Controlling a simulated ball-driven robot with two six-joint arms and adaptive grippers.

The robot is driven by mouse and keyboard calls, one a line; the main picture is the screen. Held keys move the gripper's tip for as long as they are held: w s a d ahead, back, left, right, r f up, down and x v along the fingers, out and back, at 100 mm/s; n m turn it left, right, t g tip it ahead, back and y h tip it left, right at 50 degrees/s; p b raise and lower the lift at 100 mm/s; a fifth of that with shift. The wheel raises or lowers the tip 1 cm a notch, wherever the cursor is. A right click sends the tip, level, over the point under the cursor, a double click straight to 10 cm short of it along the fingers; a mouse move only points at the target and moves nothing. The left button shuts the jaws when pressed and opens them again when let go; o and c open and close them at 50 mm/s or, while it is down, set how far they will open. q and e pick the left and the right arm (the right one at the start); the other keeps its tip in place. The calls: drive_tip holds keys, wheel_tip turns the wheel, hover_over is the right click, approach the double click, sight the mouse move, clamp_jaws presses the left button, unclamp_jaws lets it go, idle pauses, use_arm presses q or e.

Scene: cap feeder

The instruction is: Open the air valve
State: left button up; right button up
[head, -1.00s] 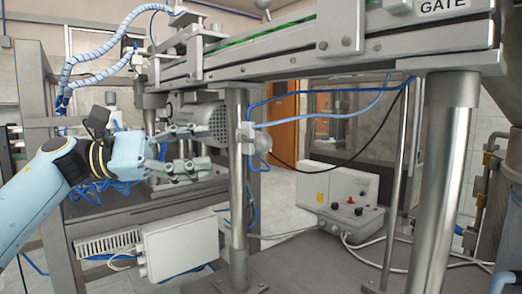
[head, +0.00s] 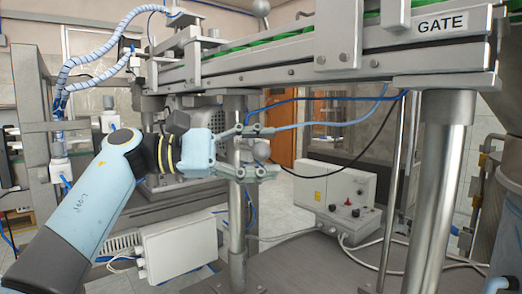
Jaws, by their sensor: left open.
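The air valve (head: 262,151) looks like a small grey rounded knob on the side of the steel post, where blue air tubes run in. My left gripper (head: 273,151) reaches in from the left at the post. Its fingers are open, one above and one below the valve, so the knob shows between them. Whether a finger touches it I cannot tell. The fingers hide part of the valve body and of the post. My right gripper is not in view.
The steel post (head: 237,222) stands under the conveyor rail (head: 280,52), close above my gripper. A thicker post (head: 440,190) stands at the right. A white control box (head: 335,195) with knobs sits behind. Blue tubes (head: 325,124) run right from the valve.

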use_arm(q)
drive_tip(key=c, duration=0.9)
clamp_jaws()
drive_tip(key=shift+d, duration=0.1)
